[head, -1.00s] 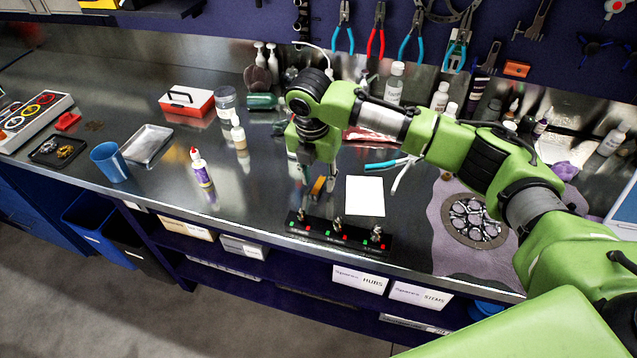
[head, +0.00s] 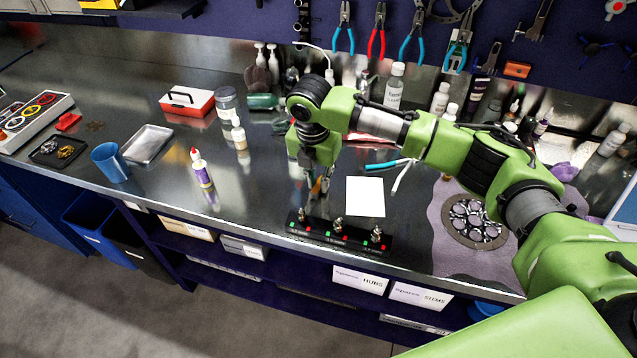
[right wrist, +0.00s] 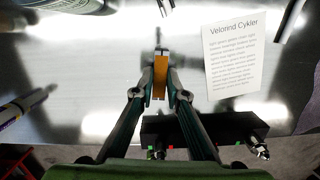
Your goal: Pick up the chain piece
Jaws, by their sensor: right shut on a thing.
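My right gripper (head: 317,184) is low over the bench, left of the white sheet. In the right wrist view its fingers (right wrist: 161,82) are shut on a narrow orange piece (right wrist: 160,74) from both sides. A dark, thin part shows just beyond the orange piece. Only a bit of orange shows between the fingers in the head view. No links can be made out, so I cannot tell whether this is the chain piece. Whether it touches the bench is not clear. My left gripper is not in view.
A black rack (head: 340,232) with small lights and metal parts stands at the front edge. A printed white sheet (head: 365,196) lies right of the gripper. Bench between bottle and gripper is clear.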

